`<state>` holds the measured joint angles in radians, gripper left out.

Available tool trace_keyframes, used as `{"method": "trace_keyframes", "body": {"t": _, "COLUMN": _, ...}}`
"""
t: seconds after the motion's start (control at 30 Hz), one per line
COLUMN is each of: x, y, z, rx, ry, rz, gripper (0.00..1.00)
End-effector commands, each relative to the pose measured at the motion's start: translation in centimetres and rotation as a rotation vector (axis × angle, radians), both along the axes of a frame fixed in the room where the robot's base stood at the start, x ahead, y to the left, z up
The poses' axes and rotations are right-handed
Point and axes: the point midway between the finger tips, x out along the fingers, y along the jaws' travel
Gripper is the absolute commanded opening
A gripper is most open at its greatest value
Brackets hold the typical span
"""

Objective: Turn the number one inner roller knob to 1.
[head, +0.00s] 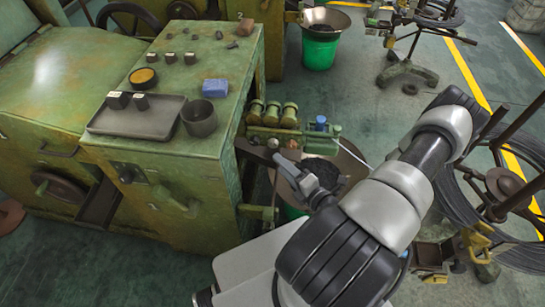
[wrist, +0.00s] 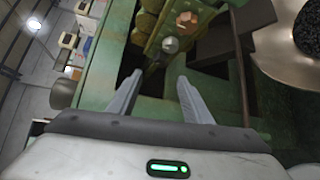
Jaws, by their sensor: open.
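The green machine (head: 180,90) has a roller unit (head: 272,113) on its right side. In the wrist view, a copper hex knob (wrist: 187,19) and a silver round knob (wrist: 170,45) sit on it beyond my fingertips. I cannot tell which is the number one inner roller knob, nor read any setting. My gripper (wrist: 160,78) is open and empty, its two fingers apart, pointing toward the silver knob without touching it. In the head view my gripper (head: 282,160) is just in front of the roller unit, partly hidden by my arm.
A grey tray (head: 140,122), a dark cup (head: 199,118) and a blue block (head: 215,88) stand on the machine top. A blue-capped part (head: 320,123) and a wire run right of the rollers. A round metal pan (wrist: 285,45) lies right in the wrist view.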

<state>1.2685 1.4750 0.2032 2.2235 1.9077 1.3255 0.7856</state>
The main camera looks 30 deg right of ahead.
Motion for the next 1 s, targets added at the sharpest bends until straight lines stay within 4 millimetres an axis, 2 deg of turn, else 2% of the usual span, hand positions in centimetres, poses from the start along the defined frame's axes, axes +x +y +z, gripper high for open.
{"method": "trace_keyframes", "body": {"t": 0.1, "x": -1.5, "y": -0.4, "z": 0.2, "rx": -0.002, "ry": 0.000, "rz": -0.001, "gripper": 0.45}}
{"method": "trace_keyframes", "body": {"t": 0.23, "x": -2.3, "y": -0.4, "z": 0.4, "rx": -0.001, "ry": 0.000, "rz": 0.000, "gripper": 0.45}}
{"method": "trace_keyframes", "body": {"t": 1.0, "x": -2.5, "y": -0.5, "z": 0.4, "rx": -0.001, "ry": 0.001, "rz": 0.000, "gripper": 0.45}}
